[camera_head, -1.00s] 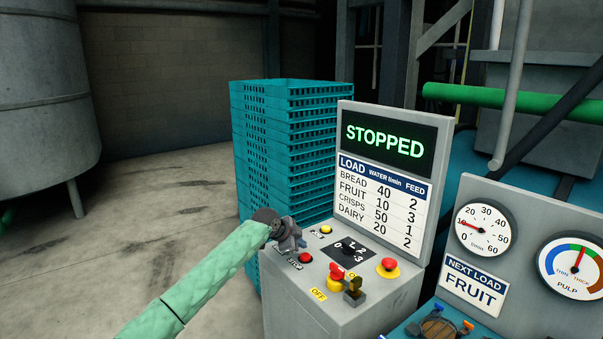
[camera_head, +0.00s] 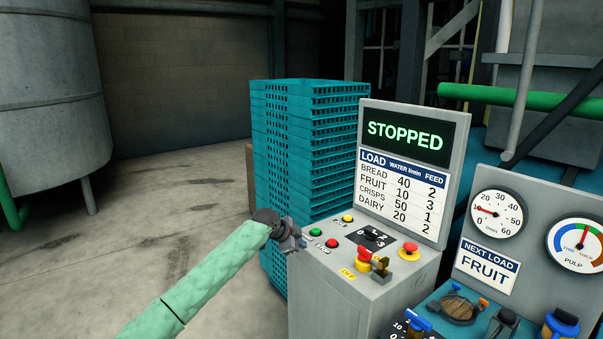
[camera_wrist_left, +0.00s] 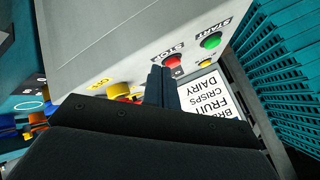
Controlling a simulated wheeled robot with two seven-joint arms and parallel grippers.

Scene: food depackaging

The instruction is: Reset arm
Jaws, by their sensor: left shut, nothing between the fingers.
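My left gripper (camera_head: 298,243) is at the end of my green-sleeved left arm, just left of the grey control box (camera_head: 322,290). It is shut and empty. In the left wrist view its closed dark fingers (camera_wrist_left: 162,87) show in front of the box's button face. The green start button (camera_head: 315,232) and red stop button (camera_head: 333,243) are uncovered beside the gripper. The stop button (camera_wrist_left: 174,61) and start button (camera_wrist_left: 210,40) also show in the left wrist view. The screen (camera_head: 404,135) reads STOPPED. My right gripper is not in view.
A tall stack of teal crates (camera_head: 300,150) stands behind the box. A gauge panel (camera_head: 540,225) reading NEXT LOAD FRUIT is at right, with valves below. A yellow-ringed red button (camera_head: 410,250) and a red knob (camera_head: 364,257) sit on the box. Floor at left is clear.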

